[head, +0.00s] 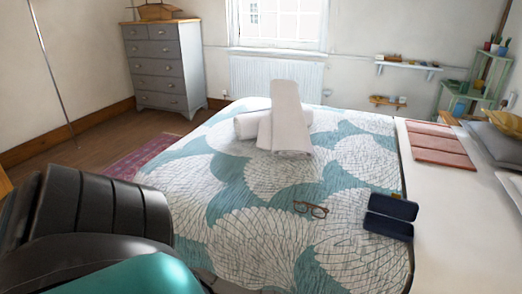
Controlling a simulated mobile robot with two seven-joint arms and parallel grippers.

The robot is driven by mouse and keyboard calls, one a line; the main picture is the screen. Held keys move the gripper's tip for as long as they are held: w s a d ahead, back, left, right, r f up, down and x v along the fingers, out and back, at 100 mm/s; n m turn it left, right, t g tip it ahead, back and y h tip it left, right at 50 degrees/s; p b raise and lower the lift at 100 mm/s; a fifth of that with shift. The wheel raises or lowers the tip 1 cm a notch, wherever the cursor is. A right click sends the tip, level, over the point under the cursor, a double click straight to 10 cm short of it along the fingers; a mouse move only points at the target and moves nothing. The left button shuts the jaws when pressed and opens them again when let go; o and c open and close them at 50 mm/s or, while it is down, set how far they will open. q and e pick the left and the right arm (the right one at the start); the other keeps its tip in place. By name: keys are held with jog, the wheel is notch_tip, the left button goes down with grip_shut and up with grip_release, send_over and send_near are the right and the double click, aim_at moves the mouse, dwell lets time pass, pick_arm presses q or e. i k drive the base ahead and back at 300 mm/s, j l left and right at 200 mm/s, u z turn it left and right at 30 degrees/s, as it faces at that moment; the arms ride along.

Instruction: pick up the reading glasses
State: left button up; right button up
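The reading glasses (310,209), with brown frames, lie on the teal and white patterned bed cover (245,225), toward the right side of the bed. They are apart from the dark blue case beside them. Neither of my grippers shows in the head view; only dark and teal parts of my own body fill the lower left. Nothing touches the glasses.
An open dark blue case (389,217) lies right of the glasses. White rolled towels (287,120) lie farther back on the bed. A reddish-brown folded item (438,144) lies on the pale surface at right. A grey drawer chest (160,65) stands back left.

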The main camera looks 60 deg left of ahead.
aim_at(318, 211)
jog(key=u, duration=1.35)
